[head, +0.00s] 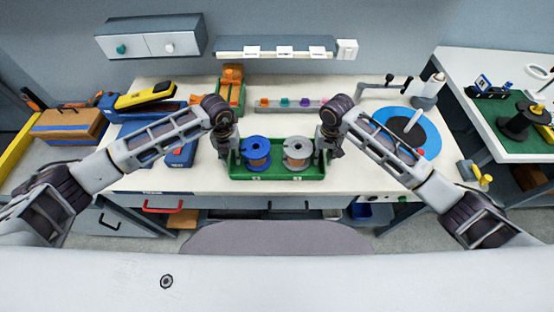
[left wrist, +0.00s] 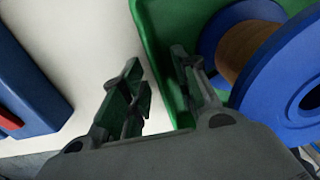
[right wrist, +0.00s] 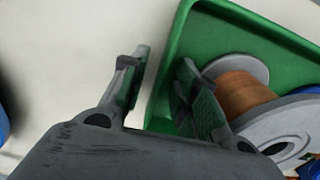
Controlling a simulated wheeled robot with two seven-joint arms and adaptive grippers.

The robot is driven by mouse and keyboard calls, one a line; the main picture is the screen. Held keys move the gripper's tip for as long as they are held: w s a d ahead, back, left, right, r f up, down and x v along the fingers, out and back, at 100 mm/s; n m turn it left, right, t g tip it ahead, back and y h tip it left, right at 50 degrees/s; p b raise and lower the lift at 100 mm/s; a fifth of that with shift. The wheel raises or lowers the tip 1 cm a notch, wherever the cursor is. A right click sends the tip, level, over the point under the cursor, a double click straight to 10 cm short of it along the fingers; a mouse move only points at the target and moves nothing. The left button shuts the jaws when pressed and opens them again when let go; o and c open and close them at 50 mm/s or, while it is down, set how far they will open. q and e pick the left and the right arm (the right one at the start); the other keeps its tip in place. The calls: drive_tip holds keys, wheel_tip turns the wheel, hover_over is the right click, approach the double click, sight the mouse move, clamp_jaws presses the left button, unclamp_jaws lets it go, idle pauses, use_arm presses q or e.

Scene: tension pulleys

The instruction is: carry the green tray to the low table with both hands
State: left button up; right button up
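The green tray (head: 277,177) stands on the white workbench, holding a blue spool (head: 256,151) and a grey spool (head: 297,150), both with copper-coloured windings. My left gripper (head: 232,160) is at the tray's left end; in the left wrist view its open fingers (left wrist: 160,78) stand on either side of the tray wall. My right gripper (head: 322,158) is at the right end; in the right wrist view its open fingers (right wrist: 160,78) also straddle the wall, with a gap showing. I cannot tell for sure which surface is the low table.
A blue round disc (head: 408,128) lies right of the tray, and a blue case (head: 180,153) lies left. A rack of small coloured parts (head: 290,106) stands behind. A side table with a green mat (head: 515,127) is at right. A rounded grey-mauve surface (head: 278,238) is in front.

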use_arm(q)
drive_tip(key=shift+f, duration=0.2)
use_arm(e)
drive_tip(key=shift+f, duration=0.25)
use_arm(q)
drive_tip(key=shift+c, duration=0.2)
use_arm(e)
drive_tip(key=shift+c, duration=0.2)
use_arm(q)
clamp_jaws()
use_arm(e)
clamp_jaws()
use_arm(q)
drive_tip(key=shift+r, duration=0.1)
use_arm(e)
drive_tip(key=shift+r, duration=0.1)
